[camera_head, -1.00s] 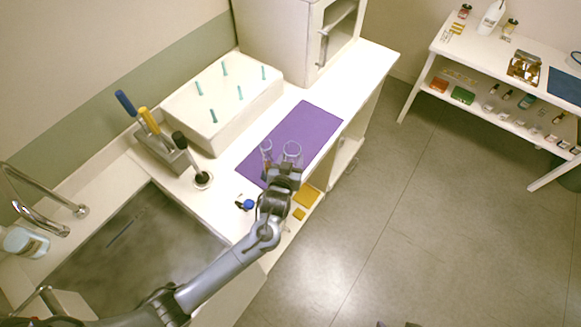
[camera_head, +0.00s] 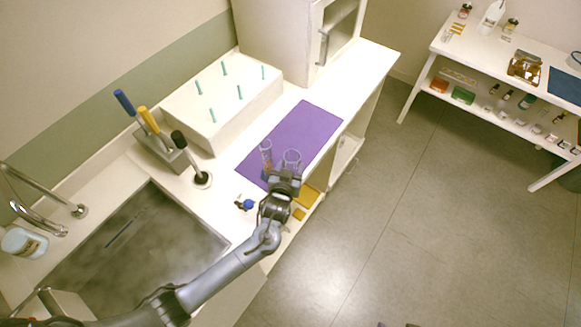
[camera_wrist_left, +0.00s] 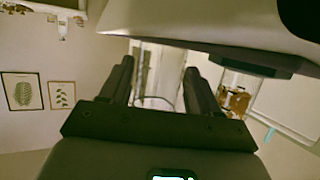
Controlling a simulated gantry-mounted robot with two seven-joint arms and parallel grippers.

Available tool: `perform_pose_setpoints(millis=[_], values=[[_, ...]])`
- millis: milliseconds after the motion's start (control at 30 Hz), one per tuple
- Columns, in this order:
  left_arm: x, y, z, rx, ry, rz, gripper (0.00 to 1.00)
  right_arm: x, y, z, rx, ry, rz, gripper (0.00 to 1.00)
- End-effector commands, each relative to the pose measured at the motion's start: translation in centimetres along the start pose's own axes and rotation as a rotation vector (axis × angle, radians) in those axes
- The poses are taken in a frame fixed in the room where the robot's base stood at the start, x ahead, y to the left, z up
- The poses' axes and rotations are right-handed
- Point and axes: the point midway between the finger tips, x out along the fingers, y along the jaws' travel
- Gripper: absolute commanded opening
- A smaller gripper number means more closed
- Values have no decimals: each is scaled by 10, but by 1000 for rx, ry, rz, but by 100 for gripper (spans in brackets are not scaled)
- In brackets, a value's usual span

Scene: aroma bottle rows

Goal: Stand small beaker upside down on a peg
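A small clear glass beaker (camera_head: 292,159) is at the tip of my left gripper (camera_head: 288,172), over the near edge of the purple mat (camera_head: 312,122). In the left wrist view, my two dark fingers (camera_wrist_left: 158,82) stand apart with a faint curved glass edge between them, so they seem shut on the beaker. The glass is too faint to tell which end is up. The white peg box (camera_head: 238,114) stands farther back and left, with several teal pegs (camera_head: 224,69) upright on its top; those seen are empty. My right gripper is not in view.
A clear narrow glass vessel (camera_head: 266,151) stands on the mat just left of the beaker. A blue item (camera_head: 249,204) lies near the sink (camera_head: 128,245). A rack of coloured-handled tools (camera_head: 160,148) stands left of the box, a white cabinet (camera_head: 285,40) behind it.

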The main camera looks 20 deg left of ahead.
Motion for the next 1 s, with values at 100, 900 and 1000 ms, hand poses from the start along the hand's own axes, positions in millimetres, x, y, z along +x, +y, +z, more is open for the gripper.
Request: perform_pose_setpoints(millis=[100, 900, 1000], values=[[0, 0, 0, 0, 0, 0, 62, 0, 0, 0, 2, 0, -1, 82], [-96, 0, -3, -2, -1, 1, 62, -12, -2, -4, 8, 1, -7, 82], [-108, 0, -3, -1, -1, 1, 62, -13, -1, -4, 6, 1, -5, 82]])
